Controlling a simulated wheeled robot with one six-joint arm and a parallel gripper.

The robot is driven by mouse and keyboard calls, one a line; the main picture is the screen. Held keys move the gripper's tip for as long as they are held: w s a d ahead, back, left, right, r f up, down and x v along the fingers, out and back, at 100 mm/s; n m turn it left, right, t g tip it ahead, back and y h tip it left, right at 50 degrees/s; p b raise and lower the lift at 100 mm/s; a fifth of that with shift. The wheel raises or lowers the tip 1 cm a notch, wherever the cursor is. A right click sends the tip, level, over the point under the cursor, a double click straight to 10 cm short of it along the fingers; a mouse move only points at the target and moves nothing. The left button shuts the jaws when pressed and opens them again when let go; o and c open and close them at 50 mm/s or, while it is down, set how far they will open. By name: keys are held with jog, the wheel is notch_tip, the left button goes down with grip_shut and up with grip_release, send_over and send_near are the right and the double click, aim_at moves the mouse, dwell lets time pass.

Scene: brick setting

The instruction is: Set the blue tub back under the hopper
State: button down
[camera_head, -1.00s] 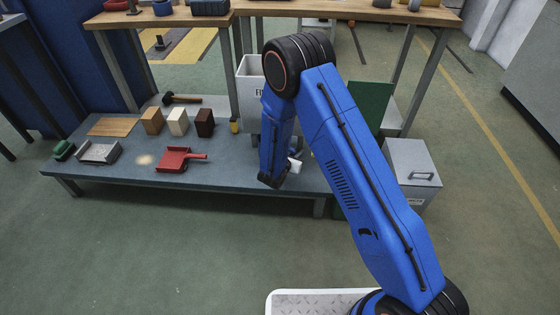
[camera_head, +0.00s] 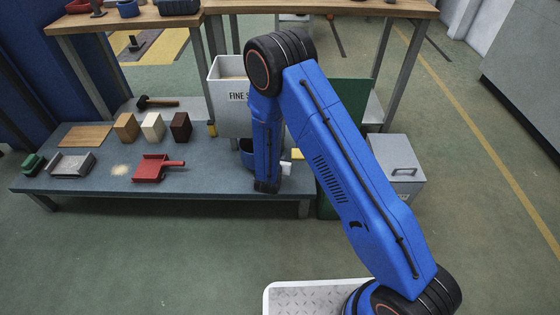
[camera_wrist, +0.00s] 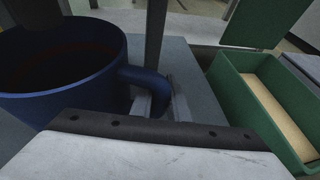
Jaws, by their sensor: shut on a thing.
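The blue tub (camera_wrist: 55,75) fills the left of the wrist view, with its handle (camera_wrist: 146,78) on its right side and a dark inside. My gripper (camera_wrist: 158,104) is shut on this handle. In the head view a small part of the tub (camera_head: 246,150) shows left of my forearm, at the front of the hopper's base; my arm hides the rest and most of the gripper. The hopper (camera_head: 229,100) is a pale box with lettering starting "FINE S", standing at the back of the low grey bench. Whether the tub touches the bench I cannot tell.
A green bin with pale contents (camera_wrist: 262,105) stands right of the gripper. A grey lidded box (camera_head: 398,165) is on the floor at right. The low bench (camera_head: 215,175) holds a red dustpan (camera_head: 152,168), several blocks and a hammer (camera_head: 157,102) at left.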

jog(key=shift+f, duration=2.2)
jog(key=c, duration=1.7)
grip_release()
jog(key=v, duration=1.2)
jog(key=shift+s+a, duration=0.1)
jog(key=shift+s, duration=0.05)
